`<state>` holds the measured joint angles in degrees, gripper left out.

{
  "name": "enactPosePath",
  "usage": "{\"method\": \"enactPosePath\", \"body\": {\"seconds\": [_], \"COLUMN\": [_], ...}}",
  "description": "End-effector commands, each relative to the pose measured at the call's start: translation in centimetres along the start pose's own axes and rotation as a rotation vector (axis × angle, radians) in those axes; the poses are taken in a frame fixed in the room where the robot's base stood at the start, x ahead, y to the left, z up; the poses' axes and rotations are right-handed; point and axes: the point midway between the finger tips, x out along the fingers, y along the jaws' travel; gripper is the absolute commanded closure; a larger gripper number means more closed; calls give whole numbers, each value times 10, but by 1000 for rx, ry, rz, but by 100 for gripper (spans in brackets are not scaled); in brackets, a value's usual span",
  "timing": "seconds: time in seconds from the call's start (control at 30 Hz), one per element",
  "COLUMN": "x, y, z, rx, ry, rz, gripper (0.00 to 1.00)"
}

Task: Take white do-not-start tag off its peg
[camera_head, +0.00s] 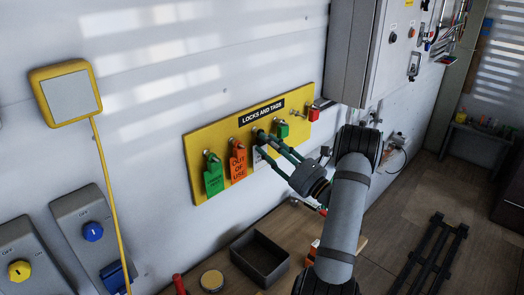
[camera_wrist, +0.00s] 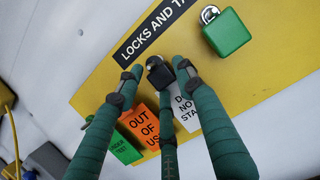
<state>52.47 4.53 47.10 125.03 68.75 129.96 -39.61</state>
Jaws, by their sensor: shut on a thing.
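The white do-not-start tag (camera_head: 259,158) hangs on the yellow "LOCKS AND TAGS" board, right of the orange tag. In the wrist view my gripper (camera_wrist: 157,72) is shut on the tag's top end. The fingertips hide the peg and the exact contact. The tag hangs tilted in that view, its lower part behind the right finger.
The orange "OUT OF USE" tag (camera_head: 238,162) is close left, with a green tag (camera_head: 213,175) beyond. A green padlock (camera_head: 283,130) and a red padlock (camera_head: 314,114) hang to the right. A grey cabinet (camera_head: 350,55) is at upper right. An open dark tray (camera_head: 260,258) stands below.

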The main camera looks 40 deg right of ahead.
Motion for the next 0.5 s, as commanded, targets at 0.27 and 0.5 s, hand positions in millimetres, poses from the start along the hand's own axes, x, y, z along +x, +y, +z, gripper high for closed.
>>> {"method": "enactPosePath", "body": {"seconds": [0.27,0.5], "x": [8,8], "y": [1,1], "z": [8,8], "rx": [-6,-6], "ry": [-19,-19], "rz": [2,2], "gripper": [92,96]}}
